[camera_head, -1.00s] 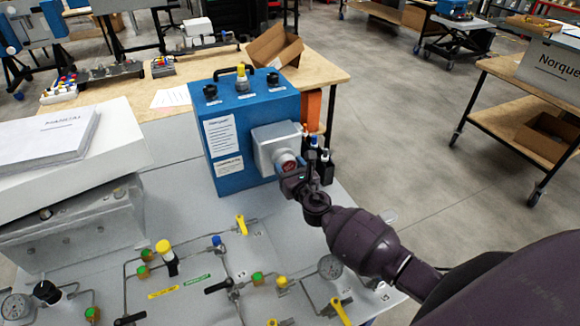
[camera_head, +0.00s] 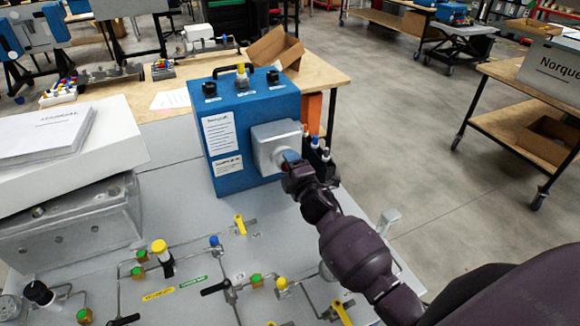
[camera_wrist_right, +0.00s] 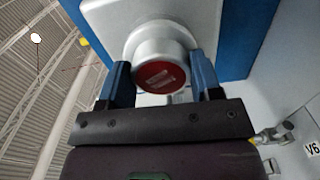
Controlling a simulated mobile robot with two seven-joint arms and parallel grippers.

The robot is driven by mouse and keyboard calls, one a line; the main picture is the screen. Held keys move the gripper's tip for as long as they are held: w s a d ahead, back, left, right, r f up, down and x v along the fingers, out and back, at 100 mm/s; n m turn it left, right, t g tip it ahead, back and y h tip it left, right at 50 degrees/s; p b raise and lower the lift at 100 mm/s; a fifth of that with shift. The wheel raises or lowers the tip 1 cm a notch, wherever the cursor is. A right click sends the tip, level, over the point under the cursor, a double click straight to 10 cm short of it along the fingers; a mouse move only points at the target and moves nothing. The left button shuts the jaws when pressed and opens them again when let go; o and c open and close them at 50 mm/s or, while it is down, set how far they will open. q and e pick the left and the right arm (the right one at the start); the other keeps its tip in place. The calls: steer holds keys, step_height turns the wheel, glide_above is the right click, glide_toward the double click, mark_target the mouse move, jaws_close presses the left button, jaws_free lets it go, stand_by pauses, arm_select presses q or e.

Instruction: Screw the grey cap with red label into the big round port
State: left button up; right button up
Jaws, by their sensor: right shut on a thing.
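The blue analyser (camera_head: 230,125) stands on the grey bench with a grey square housing (camera_head: 268,140) on its right side. My right gripper (camera_head: 291,163) is at the front of this housing and covers the cap in the head view. In the right wrist view, the grey cap with red label (camera_wrist_right: 160,74) sits against the pale housing (camera_wrist_right: 118,17), its red face toward the camera. The blue fingers of my right gripper (camera_wrist_right: 161,80) are on both sides of the cap, shut on it. The port behind the cap is hidden, so seating depth cannot be told. My left gripper is not in view.
Dark bottles (camera_head: 321,158) stand just right of the housing, close to my right gripper. Pipes with yellow valve handles (camera_head: 240,224) and green-topped fittings (camera_head: 256,280) cover the front bench. A white box with papers (camera_head: 60,140) is at left.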

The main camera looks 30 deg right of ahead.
arm_select(q)
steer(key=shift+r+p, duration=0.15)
steer(key=shift+p, duration=0.25)
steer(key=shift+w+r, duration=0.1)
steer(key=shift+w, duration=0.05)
arm_select(e)
steer(key=m, duration=0.5)
steer(key=shift+d+f+m, duration=0.1)
steer(key=shift+d+m, duration=0.05)
steer(key=shift+m, duration=0.15)
steer(key=o, duration=0.8)
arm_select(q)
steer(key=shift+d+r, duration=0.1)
arm_select(e)
steer(key=o, duration=0.3)
steer(key=shift+d, duration=0.15)
